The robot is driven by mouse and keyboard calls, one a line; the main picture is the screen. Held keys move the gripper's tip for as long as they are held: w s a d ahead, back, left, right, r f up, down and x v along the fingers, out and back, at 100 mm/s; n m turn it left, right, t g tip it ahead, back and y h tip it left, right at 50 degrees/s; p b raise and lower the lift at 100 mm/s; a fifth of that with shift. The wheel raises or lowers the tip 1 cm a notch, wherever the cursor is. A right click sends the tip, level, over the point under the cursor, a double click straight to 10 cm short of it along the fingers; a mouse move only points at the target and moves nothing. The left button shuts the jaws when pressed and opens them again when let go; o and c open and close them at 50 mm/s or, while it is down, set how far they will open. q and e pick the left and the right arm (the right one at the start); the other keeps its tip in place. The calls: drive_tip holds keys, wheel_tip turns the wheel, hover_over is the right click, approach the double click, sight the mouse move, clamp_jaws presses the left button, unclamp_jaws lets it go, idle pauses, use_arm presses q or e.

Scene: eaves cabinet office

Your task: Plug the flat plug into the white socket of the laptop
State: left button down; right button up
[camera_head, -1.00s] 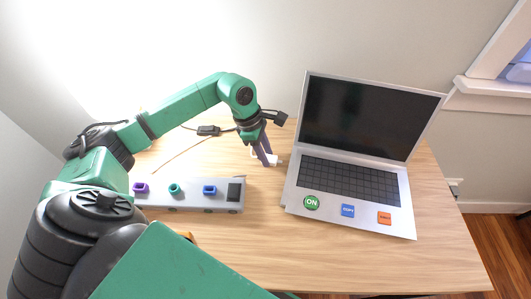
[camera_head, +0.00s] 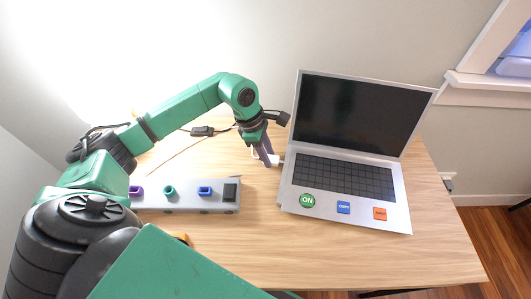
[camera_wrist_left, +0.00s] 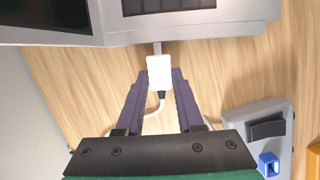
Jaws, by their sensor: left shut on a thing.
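The laptop (camera_head: 349,207) stands open on the desk, its dark screen raised. Its side edge also shows at the top of the left wrist view (camera_wrist_left: 200,22). My left gripper (camera_head: 268,163) is shut on the white flat plug (camera_wrist_left: 160,73), gripping it between two purple fingers. The plug's narrow grey tip (camera_wrist_left: 157,47) points at the laptop's left side and reaches its edge. I cannot tell whether the tip is inside a socket. The white socket cannot be made out. A white cable (camera_wrist_left: 161,97) trails from the plug's back. My right gripper is not in view.
A grey strip (camera_head: 186,208) with purple, green and blue sockets and a dark switch lies left of the laptop. A black cable with an inline box (camera_head: 202,131) lies behind it. The desk front (camera_head: 300,258) is clear.

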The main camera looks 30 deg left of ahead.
use_arm(q)
drive_tip(key=shift+w+d, duration=0.15)
drive_tip(key=shift+d, duration=0.4)
drive_tip(key=shift+c, duration=2.3)
unclamp_jaws()
drive_tip(key=v, duration=1.4)
drive_tip(key=shift+a+r+b, duration=0.2)
drive_tip(key=shift+r+b, duration=0.05)
drive_tip(key=shift+b, duration=0.2)
